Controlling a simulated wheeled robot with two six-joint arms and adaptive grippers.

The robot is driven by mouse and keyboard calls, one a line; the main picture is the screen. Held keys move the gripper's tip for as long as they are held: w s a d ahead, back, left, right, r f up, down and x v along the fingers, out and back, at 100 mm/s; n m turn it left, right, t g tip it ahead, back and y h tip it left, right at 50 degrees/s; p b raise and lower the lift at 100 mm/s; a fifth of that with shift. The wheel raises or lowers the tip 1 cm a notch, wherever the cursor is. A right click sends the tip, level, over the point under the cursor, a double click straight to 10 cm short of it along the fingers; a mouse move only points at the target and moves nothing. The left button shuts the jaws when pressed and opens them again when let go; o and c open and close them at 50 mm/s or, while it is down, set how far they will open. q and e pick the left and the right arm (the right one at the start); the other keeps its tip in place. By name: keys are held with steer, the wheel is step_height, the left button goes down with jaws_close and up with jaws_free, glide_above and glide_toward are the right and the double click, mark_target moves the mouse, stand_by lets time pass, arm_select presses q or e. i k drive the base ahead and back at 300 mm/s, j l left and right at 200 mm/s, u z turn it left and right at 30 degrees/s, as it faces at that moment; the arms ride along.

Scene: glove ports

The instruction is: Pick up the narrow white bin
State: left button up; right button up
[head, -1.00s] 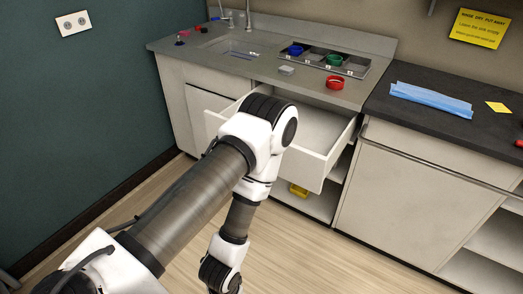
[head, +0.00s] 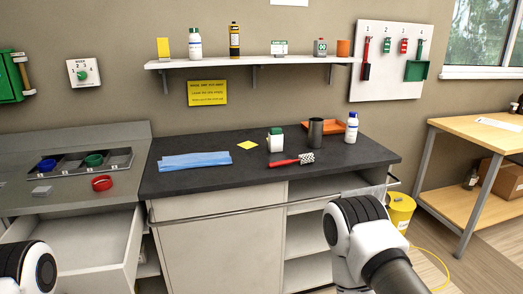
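A small, narrow white container (head: 275,143) with a green top or green contents stands upright on the dark counter (head: 222,183); it is the closest match to the narrow white bin, though I cannot tell whether it is hollow. Neither of my grippers shows in the head view. Only a joint of my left arm shows at the lower left and part of my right arm at the lower right, both in front of the counter.
Near the white container are a red-handled brush (head: 290,160), a dark grey cup (head: 315,134), an orange tray (head: 334,126), a white bottle (head: 351,129), a yellow card (head: 247,145) and a blue cloth (head: 195,161). A drawer (head: 75,250) stands open at left. A rail (head: 240,212) runs along the counter front.

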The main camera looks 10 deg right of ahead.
mark_target(276, 143)
steer(key=i+l+z, duration=0.1)
steer(key=i+l, duration=0.3)
steer(key=l, duration=0.25)
steer(key=i+l+z, duration=0.1)
steer(key=i+l, duration=0.35)
steer(key=l, duration=0.2)
steer(key=i+l+z, duration=0.1)
steer(key=i+l, duration=0.35)
steer(key=l, duration=0.15)
